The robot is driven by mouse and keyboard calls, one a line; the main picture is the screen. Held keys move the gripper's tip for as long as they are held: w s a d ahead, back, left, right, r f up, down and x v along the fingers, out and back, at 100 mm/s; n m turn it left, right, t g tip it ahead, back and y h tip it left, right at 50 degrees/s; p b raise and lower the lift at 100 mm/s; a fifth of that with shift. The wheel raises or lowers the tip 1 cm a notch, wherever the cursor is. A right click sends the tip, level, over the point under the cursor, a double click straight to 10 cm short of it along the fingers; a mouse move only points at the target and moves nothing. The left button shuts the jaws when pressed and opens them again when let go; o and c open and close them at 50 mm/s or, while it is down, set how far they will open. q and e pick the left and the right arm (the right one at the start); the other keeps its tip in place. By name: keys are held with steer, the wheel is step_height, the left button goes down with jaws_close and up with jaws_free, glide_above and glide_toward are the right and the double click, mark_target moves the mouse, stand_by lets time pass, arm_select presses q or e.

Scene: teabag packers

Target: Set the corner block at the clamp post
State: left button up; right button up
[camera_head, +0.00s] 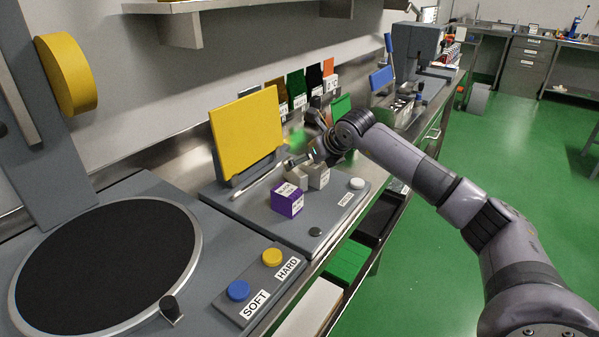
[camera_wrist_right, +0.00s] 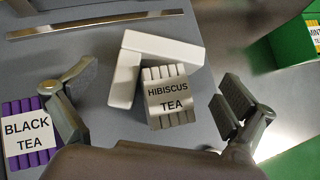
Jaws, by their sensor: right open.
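The white L-shaped corner block (camera_wrist_right: 128,75) lies on the grey board, in the right wrist view. Its two arms run along the far and left sides of the grey hibiscus tea box (camera_wrist_right: 172,97), touching or nearly so. Both show small in the head view, the corner block (camera_head: 296,177) left of the tea box (camera_head: 319,176). My right gripper (camera_wrist_right: 152,110) is open, its fingers apart on either side of the tea box and block, holding nothing. In the head view its wrist (camera_head: 325,150) partly hides the area. I cannot tell which part is the clamp post. My left gripper is out of view.
A purple black tea box (camera_head: 287,199) stands nearby, next to the left finger in the wrist view. A yellow panel (camera_head: 246,134) rises behind the board, with a metal bar (camera_head: 256,181) before it. White (camera_head: 357,183) and black (camera_head: 315,231) knobs sit on the board's near side.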

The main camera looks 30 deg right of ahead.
steer(key=x, duration=0.4)
steer(key=shift+w+d+b, duration=0.1)
steer(key=shift+w+b, duration=0.2)
steer(key=shift+b, duration=0.1)
steer(key=shift+s, duration=0.1)
steer(key=c, duration=1.2)
steer(key=shift+r, duration=0.1)
steer(key=shift+c, duration=0.8)
steer(key=shift+r, duration=0.15)
